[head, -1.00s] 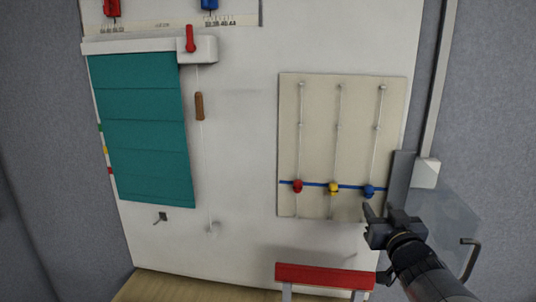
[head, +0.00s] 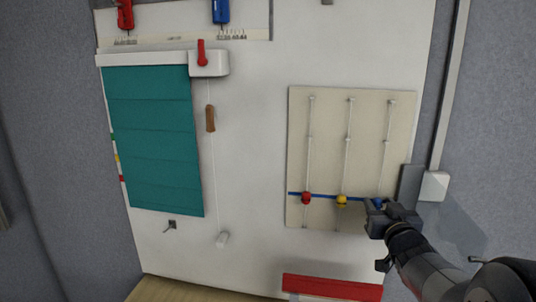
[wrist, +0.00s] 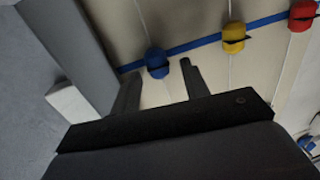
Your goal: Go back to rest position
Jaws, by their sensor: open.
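My gripper (head: 376,212) is at the lower right of the cream panel (head: 325,110) in the head view, close to the blue bead. In the wrist view its two fingers (wrist: 158,85) stand apart and nothing is held between them. The blue bead (wrist: 157,63) shows just beyond the fingertips; I cannot tell if they touch it. In the head view the blue bead (head: 378,202) is partly hidden by my gripper. The yellow bead (head: 342,201) and red bead (head: 306,198) sit to its left, all along a blue line.
A teal blind (head: 152,140) with a cord and brown handle (head: 210,118) hangs at left. A red bar (head: 332,288) lies below the panel. A grey plate (head: 411,184) and white box (head: 434,186) are to the right. The white board between blind and panel is mostly clear.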

